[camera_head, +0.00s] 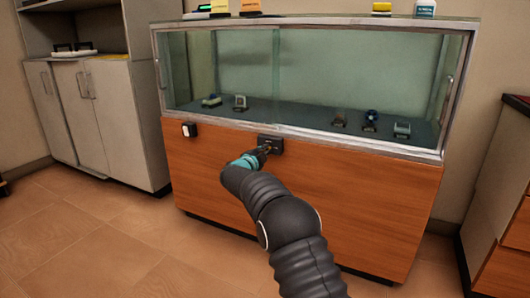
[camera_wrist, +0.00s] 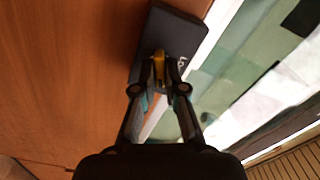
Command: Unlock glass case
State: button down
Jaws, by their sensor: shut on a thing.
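The glass case (camera_head: 350,70) stands ahead, with sliding glass panes over a wooden base (camera_head: 330,200). A dark lock box (camera_head: 271,144) is mounted at the top of the wooden front, just under the glass. My gripper (camera_head: 262,150) is at this lock box. In the wrist view my gripper (camera_wrist: 160,88) is shut on a small yellow thing (camera_wrist: 158,68), which looks like a key. The yellow thing meets the face of the lock box (camera_wrist: 178,35). Whether it sits inside a keyhole is hidden by the fingers.
A small black-and-white device (camera_head: 189,130) is on the wooden front to the left. Grey cabinets (camera_head: 115,120) stand at left, wooden drawers (camera_head: 505,230) at right. Floor at front left is clear.

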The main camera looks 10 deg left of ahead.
jog(key=shift+d+m, duration=0.1)
jog(key=shift+m, duration=2.1)
jog(key=c, duration=1.2)
grip_release()
jog(key=shift+f, duration=0.1)
jog(key=shift+c, duration=0.2)
jog(key=v, duration=1.2)
